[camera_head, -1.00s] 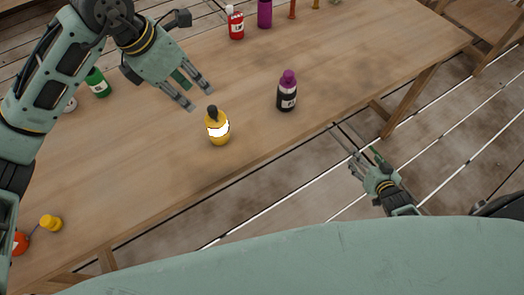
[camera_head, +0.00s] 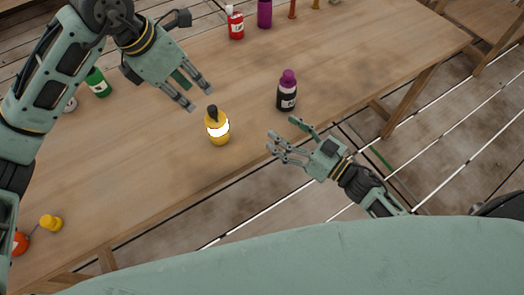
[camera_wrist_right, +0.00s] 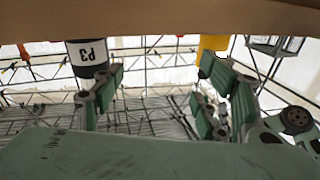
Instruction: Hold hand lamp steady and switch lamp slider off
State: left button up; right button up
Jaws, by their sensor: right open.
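The hand lamp appears to be the yellow bottle-shaped thing (camera_head: 217,132) with a bright white glowing band and a dark top, upright near the table's front edge. Its slider is too small to make out. My left gripper (camera_head: 202,100) is open and empty, just above and left of the lamp in the head view, apart from it. My right gripper (camera_head: 280,134) is open and empty at the table's front edge, right of the lamp. In the right wrist view, a yellow part, likely the lamp (camera_wrist_right: 213,43), shows beyond the fingers (camera_wrist_right: 160,75).
A black bottle with a purple cap (camera_head: 287,92) stands on the table (camera_head: 340,65) right of the lamp, near my right gripper. A red bottle (camera_head: 235,23) and a purple one (camera_head: 264,13) stand at the back. A green bottle (camera_head: 98,83) is behind my left arm.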

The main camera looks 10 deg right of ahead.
aim_at(226, 133)
jog(key=s+a, duration=0.1)
jog(key=a, duration=0.1)
jog(key=s+a+n+g+y, duration=0.1)
jog(key=a, duration=0.2)
jog(key=s+a+n, duration=0.1)
jog(key=s+a, duration=0.1)
jog(key=shift+a+f+g, duration=0.3)
jog(key=shift+a, duration=0.1)
jog(key=shift+w+a, duration=0.1)
jog(key=shift+a, duration=0.2)
jog(key=x, duration=1.1)
jog(key=shift+a, duration=0.15)
jog(key=shift+c, duration=0.2)
